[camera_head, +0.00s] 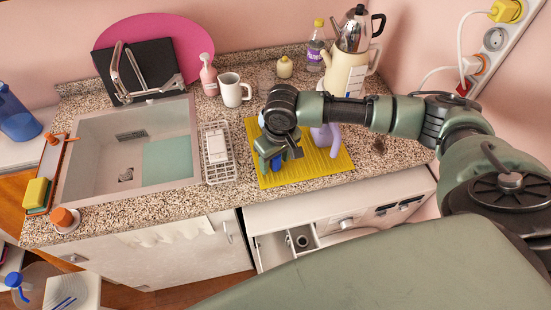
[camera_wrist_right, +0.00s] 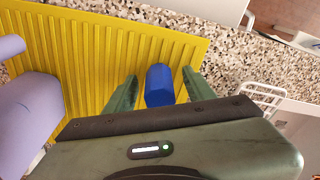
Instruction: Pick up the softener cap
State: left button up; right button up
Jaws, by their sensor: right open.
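The softener cap is a small blue cylinder (camera_wrist_right: 160,85) in the right wrist view, at the edge of the yellow ribbed mat (camera_wrist_right: 95,45). My right gripper (camera_wrist_right: 158,82) is open, with one green finger on each side of the cap. Gaps show between the cap and both fingers. In the head view my right gripper (camera_head: 274,163) reaches down over the left part of the mat (camera_head: 335,169), and a little blue shows there between the fingers. My left gripper is not in view.
A white wire rack (camera_head: 218,152) stands left of the mat, beside the sink (camera_head: 88,165). A white mug (camera_head: 232,91), pink soap bottle (camera_head: 208,75) and cream kettle (camera_head: 345,72) stand behind. An open drawer (camera_head: 290,243) is below the counter.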

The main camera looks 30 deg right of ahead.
grip_shut()
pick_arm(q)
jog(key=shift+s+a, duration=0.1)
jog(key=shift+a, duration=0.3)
pick_arm(e)
jog(key=shift+r, duration=0.15)
